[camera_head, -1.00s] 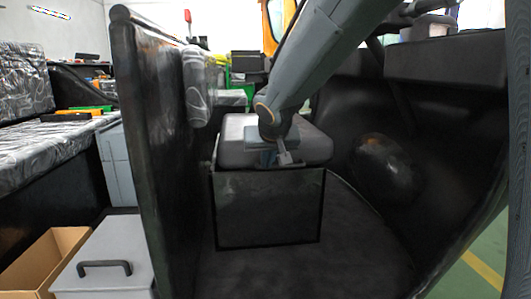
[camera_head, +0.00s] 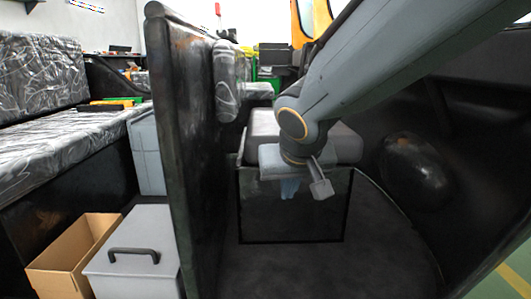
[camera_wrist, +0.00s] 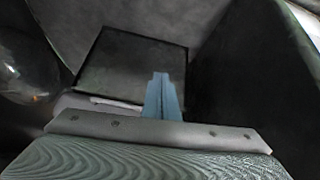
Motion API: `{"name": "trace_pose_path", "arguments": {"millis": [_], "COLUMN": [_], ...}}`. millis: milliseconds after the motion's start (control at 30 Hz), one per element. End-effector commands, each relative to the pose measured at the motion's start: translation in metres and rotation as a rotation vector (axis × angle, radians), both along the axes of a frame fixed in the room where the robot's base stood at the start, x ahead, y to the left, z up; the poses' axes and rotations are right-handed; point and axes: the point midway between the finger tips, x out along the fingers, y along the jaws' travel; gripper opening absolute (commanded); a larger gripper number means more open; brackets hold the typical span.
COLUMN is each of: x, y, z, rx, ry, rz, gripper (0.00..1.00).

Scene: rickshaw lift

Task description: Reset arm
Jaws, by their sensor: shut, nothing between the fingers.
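My arm (camera_head: 370,75) reaches in from the upper right of the head view. My gripper (camera_head: 289,188) hangs at its end, in front of the grey driver's seat (camera_head: 262,124) and the dark box below it (camera_head: 262,205). In the wrist view my gripper (camera_wrist: 161,80) shows as two light-blue fingers close together, with nothing between them. The dark box face (camera_wrist: 130,62) lies beyond the fingertips in that view. Whether the gripper touches the seat cannot be told.
A black partition (camera_head: 190,150) stands close to the left of the arm. A rounded black bulge (camera_head: 415,170) is on the right wall. A grey toolbox (camera_head: 130,262) and an open cardboard box (camera_head: 72,258) sit at lower left. The dark floor (camera_head: 300,270) before the seat box is bare.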

Motion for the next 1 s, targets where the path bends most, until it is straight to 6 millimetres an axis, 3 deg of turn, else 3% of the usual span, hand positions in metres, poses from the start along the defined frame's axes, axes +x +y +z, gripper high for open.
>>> {"name": "trace_pose_path", "arguments": {"millis": [100, 200, 400, 800, 1000], "x": [-0.057, -0.099, -0.159, -0.246, -0.243], "y": [0.027, 0.044, 0.064, 0.087, 0.080], "z": [-0.021, -0.036, -0.051, -0.061, -0.045], "rx": [-0.027, -0.040, -0.045, -0.024, -0.022], "ry": [0.141, 0.247, 0.388, 0.575, 0.577], "rz": [0.104, 0.188, 0.316, 0.520, 0.490], "gripper": [0.00, 0.00, 0.00, 0.00, 0.00]}}
